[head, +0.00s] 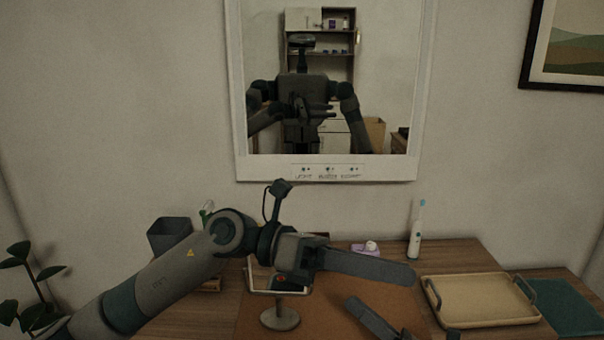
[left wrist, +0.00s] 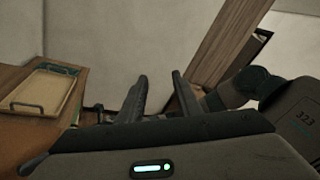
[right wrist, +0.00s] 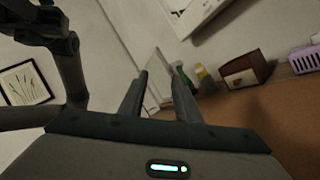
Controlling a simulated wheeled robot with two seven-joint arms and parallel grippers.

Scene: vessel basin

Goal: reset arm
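My left arm comes in from the left in the head view, and its gripper (head: 408,274) points right above the desk. In the left wrist view, its two fingers (left wrist: 158,88) stand apart with nothing between them. My right gripper (head: 356,304) shows only partly at the bottom of the head view, a dark finger pointing up and left. In the right wrist view, its fingers (right wrist: 157,85) are apart and empty. My left arm hides part of the desk's back left.
A small stand mirror (head: 281,318) stands on the brown mat, partly behind my left gripper. A tray (head: 480,318) lies at right, near a toothbrush (head: 415,235) and a purple holder (head: 366,250). A dark bin (head: 169,235) is at left. A wall mirror (head: 328,168) hangs behind.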

